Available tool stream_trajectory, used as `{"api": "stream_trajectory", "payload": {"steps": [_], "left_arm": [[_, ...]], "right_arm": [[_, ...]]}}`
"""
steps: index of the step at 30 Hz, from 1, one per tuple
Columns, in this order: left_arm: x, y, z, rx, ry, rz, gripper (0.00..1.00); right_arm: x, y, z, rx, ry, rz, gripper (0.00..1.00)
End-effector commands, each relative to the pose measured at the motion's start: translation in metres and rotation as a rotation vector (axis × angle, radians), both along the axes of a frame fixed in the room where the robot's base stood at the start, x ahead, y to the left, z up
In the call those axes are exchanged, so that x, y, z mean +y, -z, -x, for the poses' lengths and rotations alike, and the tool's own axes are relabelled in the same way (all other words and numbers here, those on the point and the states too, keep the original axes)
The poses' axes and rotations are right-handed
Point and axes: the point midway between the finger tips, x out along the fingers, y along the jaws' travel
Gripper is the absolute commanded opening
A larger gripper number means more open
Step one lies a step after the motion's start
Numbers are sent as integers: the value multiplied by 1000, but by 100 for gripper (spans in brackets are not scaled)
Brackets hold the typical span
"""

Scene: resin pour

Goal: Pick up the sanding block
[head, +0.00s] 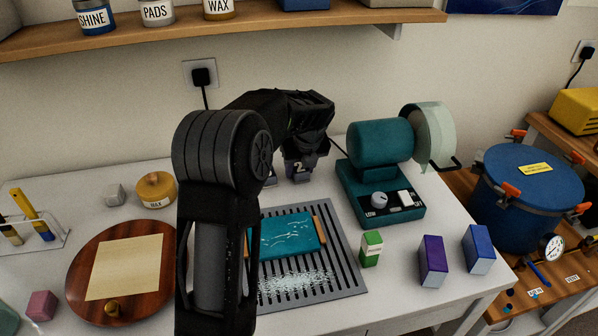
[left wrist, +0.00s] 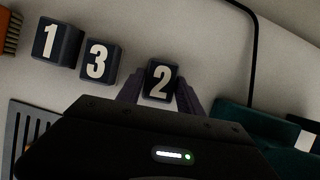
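No object is plainly labelled as the sanding block, and I cannot tell which one it is. My left gripper (head: 300,172) reaches down at the back of the white table, left of the teal machine. A small dark block marked 2 (left wrist: 160,81) is between its fingers (left wrist: 161,88), and its number also shows in the head view (head: 299,167). The fingers stand close along both sides of the block; whether they press on it is unclear. Dark blocks marked 3 (left wrist: 100,63) and 1 (left wrist: 56,41) stand to its left in the wrist view. My right gripper is not in view.
The teal machine (head: 372,190) with a pale wheel stands right of the gripper. A slotted grey tray (head: 345,270) holds a teal slab (head: 285,238). Green (head: 371,248), purple (head: 432,262) and blue (head: 478,250) boxes stand right. A round wooden board (head: 88,300) lies left. A shelf (head: 270,25) hangs above.

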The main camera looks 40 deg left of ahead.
Motion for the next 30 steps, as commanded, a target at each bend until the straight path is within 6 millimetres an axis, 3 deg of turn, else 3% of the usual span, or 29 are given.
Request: {"api": "stream_trajectory", "payload": {"steps": [15,24,30], "left_arm": [[0,0,0,0,0,0,0],[0,-3,0,-1,0,0,0],[1,-25,-1,-4,-1,-1,0]], "right_arm": [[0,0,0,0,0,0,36],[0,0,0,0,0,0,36],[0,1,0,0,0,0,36]]}}
